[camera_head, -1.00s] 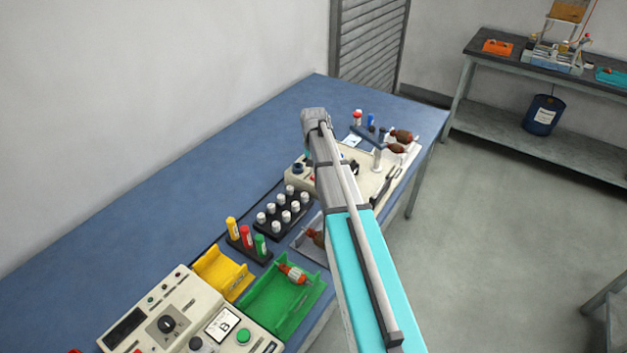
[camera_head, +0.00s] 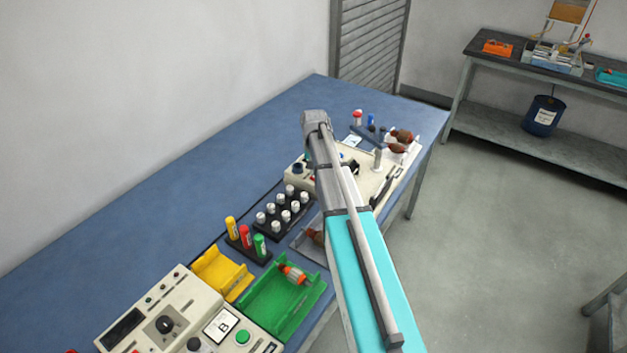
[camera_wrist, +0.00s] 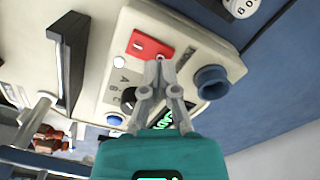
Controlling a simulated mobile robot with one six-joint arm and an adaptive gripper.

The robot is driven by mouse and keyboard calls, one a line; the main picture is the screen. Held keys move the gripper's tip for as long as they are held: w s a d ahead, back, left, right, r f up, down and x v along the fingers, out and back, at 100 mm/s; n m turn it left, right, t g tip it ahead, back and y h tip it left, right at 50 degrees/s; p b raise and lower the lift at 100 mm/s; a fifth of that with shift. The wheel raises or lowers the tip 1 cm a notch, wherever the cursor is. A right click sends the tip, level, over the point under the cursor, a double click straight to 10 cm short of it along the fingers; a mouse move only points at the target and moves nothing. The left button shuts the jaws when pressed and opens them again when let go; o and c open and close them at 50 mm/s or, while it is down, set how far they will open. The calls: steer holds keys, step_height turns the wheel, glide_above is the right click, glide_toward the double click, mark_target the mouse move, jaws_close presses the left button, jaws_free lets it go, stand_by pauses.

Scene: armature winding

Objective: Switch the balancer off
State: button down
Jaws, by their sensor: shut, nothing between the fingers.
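The balancer is a cream machine with a panel (camera_wrist: 118,60) that fills much of the wrist view. It carries a red switch (camera_wrist: 150,44), a black knob with letters beside it, a blue knob (camera_wrist: 212,82) and a display with green characters, partly hidden behind my gripper. My gripper (camera_wrist: 160,64) is shut and empty, its fingertips together at the lower edge of the red switch; I cannot tell whether they touch it. In the head view the balancer (camera_head: 375,187) is partly hidden behind my arm, and the fingers are out of sight.
A rack of white-capped bottles (camera_head: 258,234), a green tray (camera_head: 263,314) with an armature and a yellow tray (camera_head: 222,265) lie left of my arm. A control box (camera_head: 150,290) stands at the near left. The back of the blue table (camera_head: 200,175) is clear.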

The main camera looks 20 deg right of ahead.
mark_target(314, 177)
steer(key=shift+f+b, duration=0.7)
steer(key=shift+f, duration=0.05)
stand_by(0.6)
steer(key=shift+r, duration=0.2)
steer(key=shift+r+p, duration=3.35)
steer(key=shift+p, duration=0.2)
steer(key=shift+s, duration=0.1)
